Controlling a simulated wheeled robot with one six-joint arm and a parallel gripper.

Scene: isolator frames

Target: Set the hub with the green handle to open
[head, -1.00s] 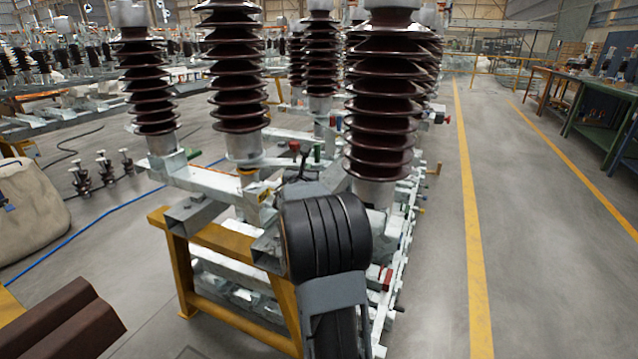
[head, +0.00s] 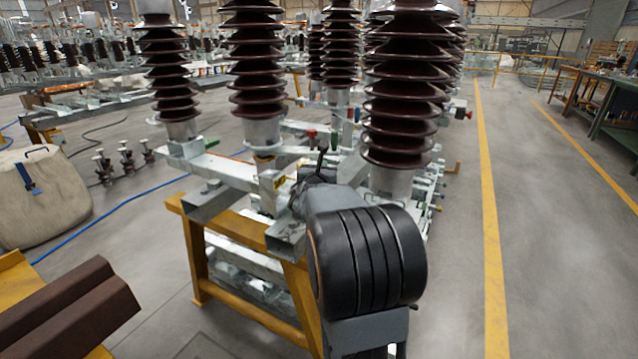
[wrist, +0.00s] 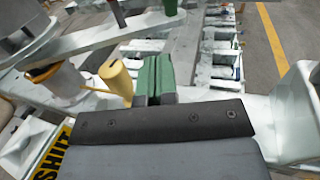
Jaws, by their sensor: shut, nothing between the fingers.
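My gripper (wrist: 155,78) shows in the wrist view as two green fingers pressed together, with nothing between them, beyond a dark plate. A green handle (wrist: 171,6) is cut off by the top edge, beyond the fingertips and apart from them. A yellow handle (wrist: 116,78) stands just left of the fingers; I cannot tell whether they touch. A yellow label reading SHUT (wrist: 52,155) is at lower left. In the head view, a small green handle (head: 335,139) sits on the frame behind my arm. My fingers are hidden there. The handle's hub and its setting cannot be made out.
Tall brown insulators (head: 400,90) rise from the galvanised frame close around my arm. A red handle (head: 311,133) is beside the green one. A yellow trestle (head: 195,260) supports the near end. Open floor with a yellow line (head: 488,220) lies right.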

